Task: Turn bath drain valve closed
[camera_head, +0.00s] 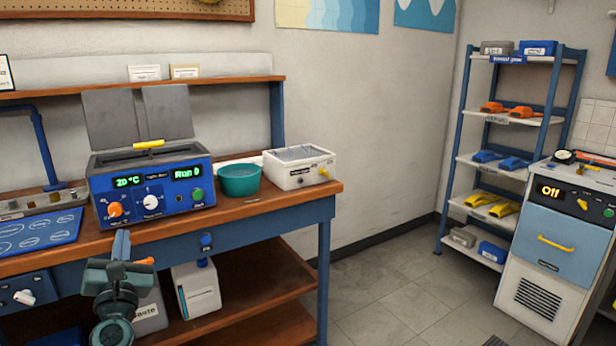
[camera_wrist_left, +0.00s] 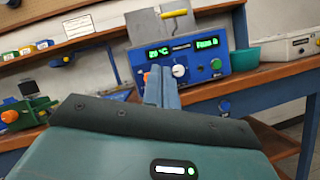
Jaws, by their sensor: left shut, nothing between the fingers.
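The blue water bath (camera_head: 152,190) stands on the bench at the left, its display reading 20 °C. An orange knob (camera_head: 115,209) is at the left of its front panel; I cannot tell whether this is the drain valve. My left gripper (camera_head: 121,245) is shut and empty, fingertips pointing up in front of the bench edge, below the bath's panel. In the left wrist view its fingers (camera_wrist_left: 160,88) overlap the panel and partly hide the orange knob (camera_wrist_left: 147,78). A small orange piece (camera_head: 145,261) shows beside the gripper. My right gripper is not in view.
A teal bowl (camera_head: 239,179) and a white box (camera_head: 299,168) with a yellow knob stand right of the bath. A blue knob (camera_head: 205,240) is on the bench front. A white container (camera_head: 196,289) stands on the lower shelf.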

